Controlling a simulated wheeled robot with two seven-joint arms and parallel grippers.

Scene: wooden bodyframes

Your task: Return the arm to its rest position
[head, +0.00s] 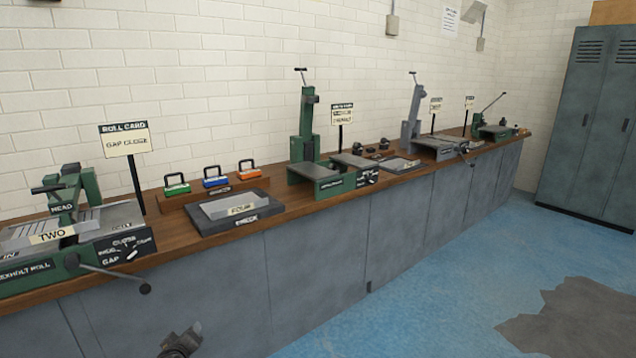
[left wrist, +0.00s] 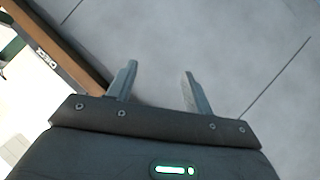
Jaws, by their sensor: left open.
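My left gripper (left wrist: 157,80) is open in the left wrist view, its two grey fingers apart with nothing between them. Behind the fingers is the plain grey front of the bench cabinets. In the head view a dark part of my own arm (head: 181,342) shows at the bottom edge, low in front of the cabinets and below the bench top. Most of that arm is out of the picture. My right gripper is in neither view.
A long wooden-topped bench (head: 290,208) runs along the wall.

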